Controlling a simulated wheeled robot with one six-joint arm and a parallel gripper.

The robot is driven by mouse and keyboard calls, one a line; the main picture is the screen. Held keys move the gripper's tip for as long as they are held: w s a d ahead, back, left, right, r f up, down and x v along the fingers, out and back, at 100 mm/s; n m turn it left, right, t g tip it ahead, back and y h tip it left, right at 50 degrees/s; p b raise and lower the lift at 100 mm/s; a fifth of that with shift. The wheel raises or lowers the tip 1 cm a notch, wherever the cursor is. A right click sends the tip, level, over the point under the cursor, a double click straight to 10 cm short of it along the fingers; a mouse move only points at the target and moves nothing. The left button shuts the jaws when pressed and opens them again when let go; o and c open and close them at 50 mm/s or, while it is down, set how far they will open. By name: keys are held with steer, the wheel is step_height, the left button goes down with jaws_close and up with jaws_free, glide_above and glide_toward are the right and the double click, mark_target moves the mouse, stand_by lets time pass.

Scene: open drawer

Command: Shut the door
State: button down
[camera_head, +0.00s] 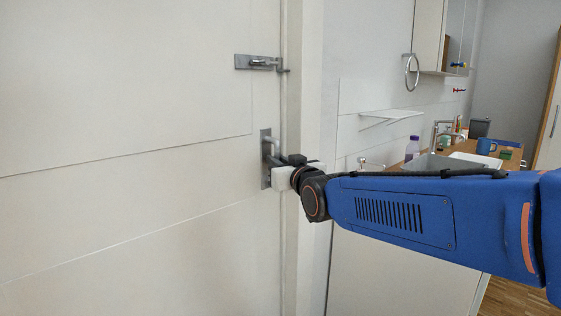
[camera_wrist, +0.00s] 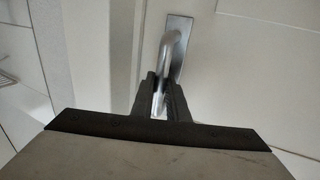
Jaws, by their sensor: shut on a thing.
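The white door (camera_head: 130,120) fills the left of the head view, and its edge lies close against the frame (camera_head: 307,80). I cannot tell whether it is latched. A metal handle on a plate (camera_head: 265,170) sits near the door's edge. In the wrist view, the silver handle (camera_wrist: 173,45) curves down from its plate (camera_wrist: 180,25) between my dark fingers. My gripper (camera_wrist: 160,95) is shut on the door handle. In the head view, my gripper (camera_head: 288,160) is at the handle and hides part of it.
A sliding bolt (camera_head: 258,62) is on the door above the handle. To the right are a wall shelf (camera_head: 392,115), a towel ring (camera_head: 411,68), and a wooden counter (camera_head: 500,160) with a sink, a blue cup (camera_head: 486,146) and a bottle (camera_head: 412,148).

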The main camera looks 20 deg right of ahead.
steer(key=shift+s, duration=0.3)
steer(key=c, duration=2)
jaws_free()
steer(key=shift+d, duration=0.1)
steer(key=shift+s+d, duration=0.1)
steer(key=s, duration=1.7)
steer(key=shift+s+d, duration=0.2)
